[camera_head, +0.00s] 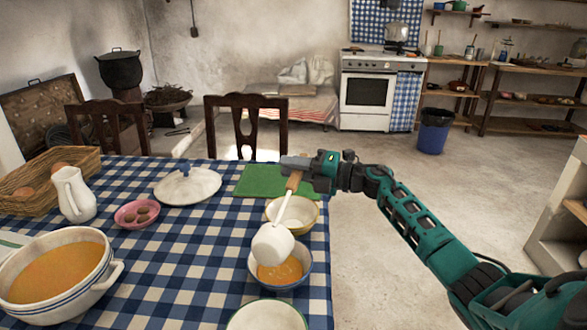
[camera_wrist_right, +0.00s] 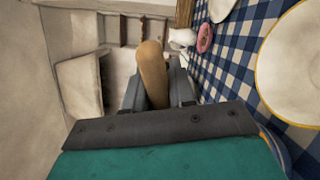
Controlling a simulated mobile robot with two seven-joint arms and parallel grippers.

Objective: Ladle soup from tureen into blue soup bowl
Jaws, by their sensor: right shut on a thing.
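The white tureen (camera_head: 97,285) with blue bands stands at the left front of the table and holds orange soup (camera_head: 55,272). The blue soup bowl (camera_head: 304,264) is near the table's right edge, with some orange soup in it. My right gripper (camera_head: 295,165) is shut on the wooden handle of the ladle (camera_head: 272,244). The handle (camera_wrist_right: 152,75) shows between the fingers in the right wrist view. The ladle's white cup hangs tilted over the blue bowl and hides part of it; I cannot see inside the cup. My left gripper is not in view.
A yellow-rimmed bowl (camera_head: 313,218) stands just behind the blue bowl, and a green-rimmed bowl (camera_head: 267,317) in front. The mid-left cloth is clear.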

